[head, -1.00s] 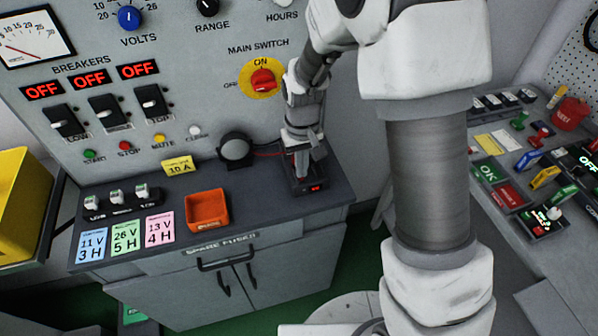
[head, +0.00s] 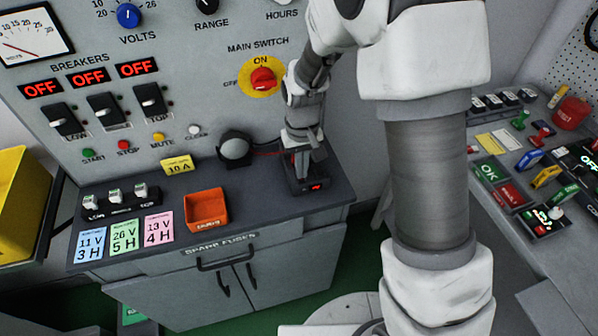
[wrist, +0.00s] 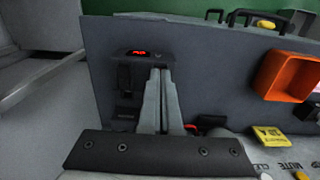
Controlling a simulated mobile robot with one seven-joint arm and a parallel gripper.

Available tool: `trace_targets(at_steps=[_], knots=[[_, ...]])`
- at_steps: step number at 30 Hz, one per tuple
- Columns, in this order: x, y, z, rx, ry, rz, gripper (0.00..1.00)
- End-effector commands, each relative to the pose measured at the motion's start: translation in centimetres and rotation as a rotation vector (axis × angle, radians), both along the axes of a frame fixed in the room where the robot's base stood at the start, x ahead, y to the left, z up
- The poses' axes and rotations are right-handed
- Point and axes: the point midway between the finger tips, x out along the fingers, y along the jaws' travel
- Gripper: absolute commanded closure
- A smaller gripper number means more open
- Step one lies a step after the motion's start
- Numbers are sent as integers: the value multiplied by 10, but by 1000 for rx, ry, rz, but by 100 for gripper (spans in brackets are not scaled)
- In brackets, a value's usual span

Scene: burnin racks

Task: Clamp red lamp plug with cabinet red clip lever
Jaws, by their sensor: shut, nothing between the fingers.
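My gripper (head: 303,174) points down over a small dark clip block (head: 310,188) at the right end of the cabinet top. Its two fingers are together, with nothing visible between them; they also show in the wrist view (wrist: 160,74). My fingers hide most of the block.
An orange tray (head: 207,209) stands left of the block, with a yellow 10 A card (head: 177,166) behind it. Coloured cards and small switches lie farther left. The upright panel with the red main switch (head: 262,79) rises behind. A second bench (head: 505,200) is at right.

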Motion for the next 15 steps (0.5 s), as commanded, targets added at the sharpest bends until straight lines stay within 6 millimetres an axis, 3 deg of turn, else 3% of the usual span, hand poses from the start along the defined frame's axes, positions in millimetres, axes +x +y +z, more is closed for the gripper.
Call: trace_targets(at_steps=[15], knots=[[0, 0, -9, 0, 0, 0, 100]])
